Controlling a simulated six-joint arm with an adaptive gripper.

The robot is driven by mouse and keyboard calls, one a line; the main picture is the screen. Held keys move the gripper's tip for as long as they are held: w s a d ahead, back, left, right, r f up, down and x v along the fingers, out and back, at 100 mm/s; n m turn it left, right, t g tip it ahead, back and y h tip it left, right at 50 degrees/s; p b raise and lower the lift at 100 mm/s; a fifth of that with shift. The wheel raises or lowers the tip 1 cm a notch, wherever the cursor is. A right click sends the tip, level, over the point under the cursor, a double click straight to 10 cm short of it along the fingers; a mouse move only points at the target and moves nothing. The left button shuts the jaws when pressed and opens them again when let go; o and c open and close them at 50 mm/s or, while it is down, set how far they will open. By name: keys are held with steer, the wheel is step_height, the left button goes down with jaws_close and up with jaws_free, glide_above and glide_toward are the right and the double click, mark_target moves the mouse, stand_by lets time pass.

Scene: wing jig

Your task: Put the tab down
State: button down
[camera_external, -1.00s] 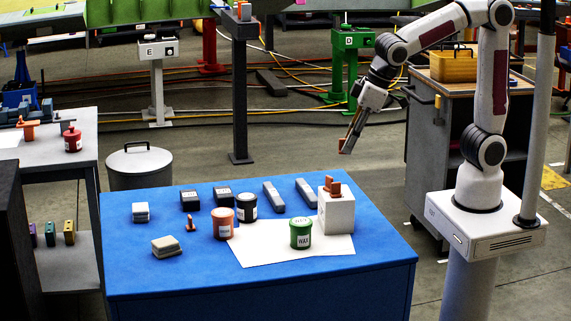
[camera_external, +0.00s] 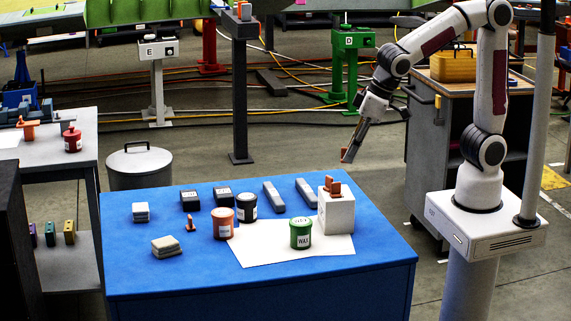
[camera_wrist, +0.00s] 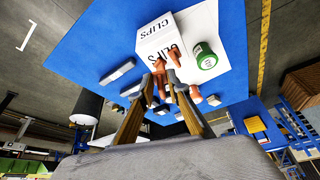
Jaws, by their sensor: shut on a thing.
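My gripper (camera_external: 346,155) hangs in the air behind the back right of the blue table, clear of the tabletop. It is shut on a small orange-brown tab (camera_external: 344,154), which shows only as a small piece at the fingertips. In the wrist view the two long fingers of my gripper (camera_wrist: 165,90) lie close to orange pieces, and I cannot clearly separate the held tab from those behind it. A white box marked CLIPS (camera_wrist: 155,40) lies beyond the fingertips, and it stands on the table in the external view (camera_external: 337,213). Orange clips (camera_external: 332,186) are on its top.
The blue table (camera_external: 130,265) carries a white sheet (camera_external: 270,257), a green WAX can (camera_external: 300,234), an orange can (camera_external: 223,224), a dark can (camera_external: 247,206) and several grey blocks. A small orange piece (camera_external: 190,223) stands at left. The front right is clear.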

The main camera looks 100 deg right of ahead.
glide_above(345, 191)
steer(key=s, duration=0.1)
steer(key=shift+s+a+f, duration=0.1)
steer(key=shift+a+f, duration=0.1)
steer(key=shift+f, duration=0.85)
steer(key=shift+a+f, duration=0.2)
steer(key=shift+f, duration=0.85)
steer(key=shift+f, duration=0.1)
steer(key=shift+f, duration=1.8)
steer(key=shift+f, duration=0.15)
steer(key=c, duration=2.2)
jaws_free()
steer(key=shift+v, duration=6.15)
